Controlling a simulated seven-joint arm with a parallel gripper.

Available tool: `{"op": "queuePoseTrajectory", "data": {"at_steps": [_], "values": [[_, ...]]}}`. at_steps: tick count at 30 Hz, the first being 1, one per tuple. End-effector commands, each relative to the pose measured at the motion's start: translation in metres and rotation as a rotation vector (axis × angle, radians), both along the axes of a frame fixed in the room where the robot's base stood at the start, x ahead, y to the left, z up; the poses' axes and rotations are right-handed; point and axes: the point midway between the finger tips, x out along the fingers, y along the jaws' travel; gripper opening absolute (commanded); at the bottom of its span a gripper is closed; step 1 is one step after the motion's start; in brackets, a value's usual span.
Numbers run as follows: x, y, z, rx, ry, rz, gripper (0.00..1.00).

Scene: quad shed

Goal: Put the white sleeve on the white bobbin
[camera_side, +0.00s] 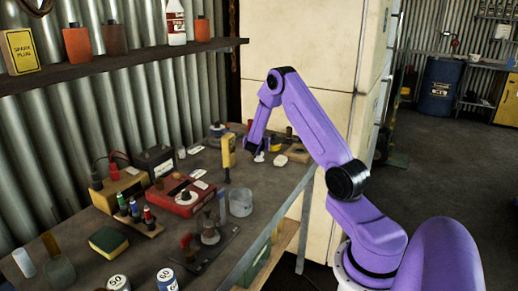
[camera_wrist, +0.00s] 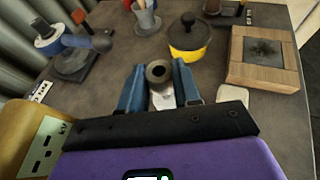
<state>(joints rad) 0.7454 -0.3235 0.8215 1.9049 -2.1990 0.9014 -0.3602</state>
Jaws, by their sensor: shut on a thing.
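My gripper (camera_wrist: 159,82) has blue fingers closed on a small white sleeve (camera_wrist: 162,101). The sleeve has a dark round opening at its near-upright end and sits between the fingers, above the bench. In the side view my gripper (camera_side: 257,151) is at the far right part of the bench, with a bit of white under it.
A yellow pot (camera_wrist: 188,52) with a black lid and a wooden block (camera_wrist: 235,72) stand ahead and right. A yellow box (camera_wrist: 18,125) is close at left. A yellow upright thing (camera_side: 228,150), a clear jar (camera_side: 240,203) and a red device (camera_side: 178,205) stand on the bench.

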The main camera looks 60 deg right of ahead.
Motion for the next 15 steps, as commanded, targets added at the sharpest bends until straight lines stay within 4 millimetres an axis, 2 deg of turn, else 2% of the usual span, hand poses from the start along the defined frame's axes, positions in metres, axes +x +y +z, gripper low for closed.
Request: {"op": "queuePoseTrajectory", "data": {"at_steps": [1, 5, 15], "values": [[-0.001, 0.001, -0.009, 0.002, 0.006, 0.001, 0.04], [-0.001, 0.001, -0.021, 0.001, 0.004, 0.0, 0.04], [-0.001, 0.001, -0.024, 0.001, 0.0, 0.001, 0.04]]}}
